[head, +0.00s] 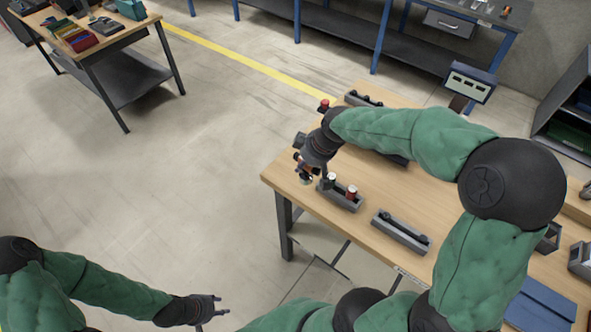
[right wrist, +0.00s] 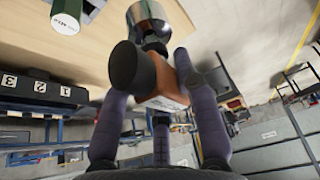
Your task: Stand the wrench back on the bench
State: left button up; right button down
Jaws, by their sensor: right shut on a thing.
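The wrench (right wrist: 165,101) is in my right gripper (right wrist: 158,75). In the right wrist view it shows an orange-brown body, a black round end and a silver cup-shaped end. The gripper's dark fingers are shut around the body. In the head view my right gripper (head: 303,170) is at the left edge of the wooden bench (head: 385,190), near a grey tray; the wrench there is small and mostly hidden. Whether it touches the bench cannot be told. My left gripper (head: 222,304) is low at the bottom left, empty, fingers apart, away from the bench.
A grey tray (head: 327,194) with red and white-topped cylinders stands close to my right gripper. Another grey tray (head: 401,232) lies to its right. A blue-grey display box (head: 470,82) stands at the back. Open floor lies left of the bench; another table (head: 119,43) is farther off.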

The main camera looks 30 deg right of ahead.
jog(key=s+d+r+n, duration=0.1)
jog(key=s+d+r, duration=0.2)
jog(key=d, duration=0.1)
jog(key=shift+w+a+f+b, duration=0.2)
jog(key=shift+w+f+b, duration=0.3)
jog(key=shift+w+f, duration=1.8)
jog(key=shift+w+a+f+b, duration=0.15)
jog(key=shift+w+f+b, duration=0.35)
jog(key=shift+w+f, duration=1.7)
jog(key=shift+w+a+f+b, duration=0.2)
jog(key=shift+w+f+b, duration=0.3)
jog(key=shift+w+f, duration=1.8)
jog(key=shift+w+r, duration=0.15)
jog(key=shift+w, duration=0.05)
jog(key=c, duration=0.9)
grip_release()
